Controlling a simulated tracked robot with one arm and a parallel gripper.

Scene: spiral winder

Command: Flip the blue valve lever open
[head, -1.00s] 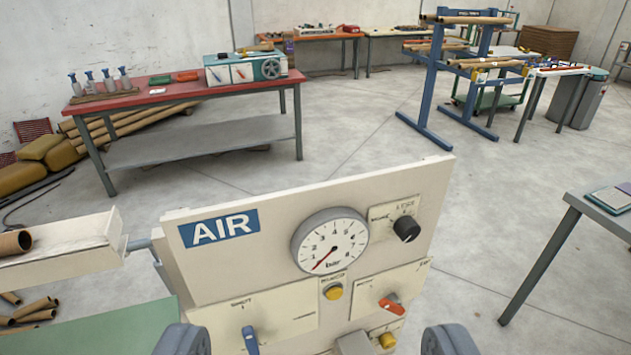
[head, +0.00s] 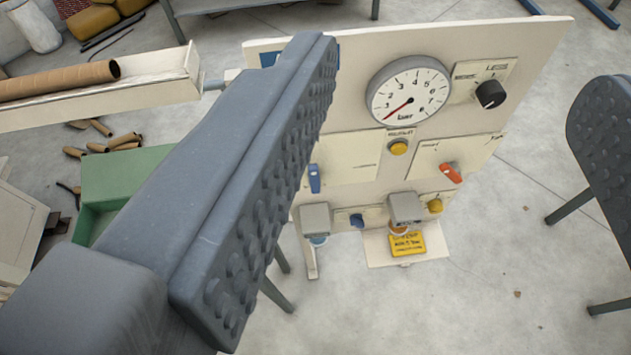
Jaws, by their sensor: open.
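The blue valve lever (head: 314,179) sits on the left side of the cream panel (head: 350,55), on a pale plate. It points about straight down. My gripper (head: 465,130) is open, with its two grey studded fingers spread wide on either side of the panel. The left finger is large and near the camera and covers the panel's left part and the left of the lever's plate. The lever shows just right of this finger's edge; I cannot tell whether they touch. Nothing is between the fingers close to the camera.
The panel also bears a round gauge (head: 409,91), a black knob (head: 490,95), a yellow button (head: 398,148), an orange lever (head: 451,173) and a small blue knob (head: 357,220). A cardboard tube (head: 60,80) lies in a cream trough at left.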

